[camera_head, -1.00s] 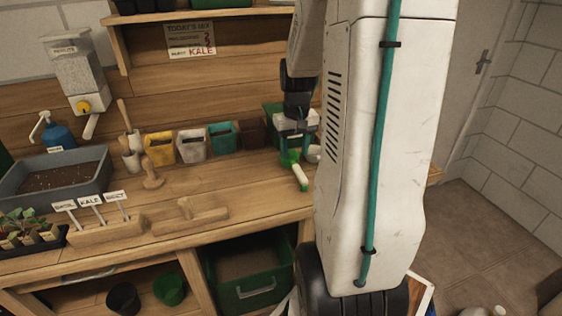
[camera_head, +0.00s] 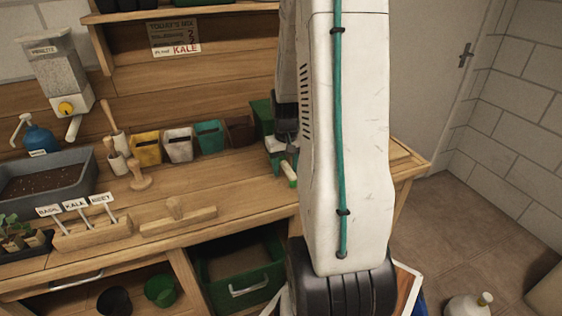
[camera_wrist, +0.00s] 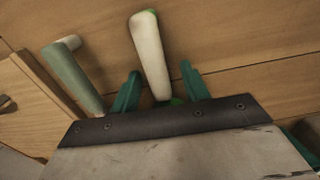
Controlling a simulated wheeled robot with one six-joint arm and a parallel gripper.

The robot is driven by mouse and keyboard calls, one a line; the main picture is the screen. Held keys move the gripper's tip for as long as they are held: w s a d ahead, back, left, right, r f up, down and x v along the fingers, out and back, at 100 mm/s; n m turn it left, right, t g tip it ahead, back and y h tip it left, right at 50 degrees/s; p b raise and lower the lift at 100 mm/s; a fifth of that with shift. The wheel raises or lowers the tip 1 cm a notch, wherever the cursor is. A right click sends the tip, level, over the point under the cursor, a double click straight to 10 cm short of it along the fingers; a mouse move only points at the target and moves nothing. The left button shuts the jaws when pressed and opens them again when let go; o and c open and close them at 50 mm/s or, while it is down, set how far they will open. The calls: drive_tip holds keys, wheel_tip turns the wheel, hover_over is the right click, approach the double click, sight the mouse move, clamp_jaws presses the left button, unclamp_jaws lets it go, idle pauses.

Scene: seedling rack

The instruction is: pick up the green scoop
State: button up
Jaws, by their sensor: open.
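The green scoop shows its cream handle (camera_head: 289,174) on the bench in the head view, just left of my arm. In the wrist view the cream handle (camera_wrist: 151,55) has green at its ends and lies between my two teal fingertips. My gripper (camera_wrist: 161,84) is open, one finger on each side of the handle, with gaps between. I cannot tell how high the fingers are above the bench. The scoop's bowl is hidden below the gripper body. In the head view my gripper is mostly hidden behind my arm.
A sage-green handle (camera_wrist: 73,80) lies left of my left finger, near a wooden block (camera_wrist: 37,95). A wooden label holder (camera_head: 92,233) stands at the front left.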

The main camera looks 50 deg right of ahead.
sight(286, 164)
clamp_jaws()
drive_tip(key=shift+r, duration=0.15)
wheel_tip(286, 164, up, 10)
drive_tip(key=shift+f, duration=0.1)
idle(0.5)
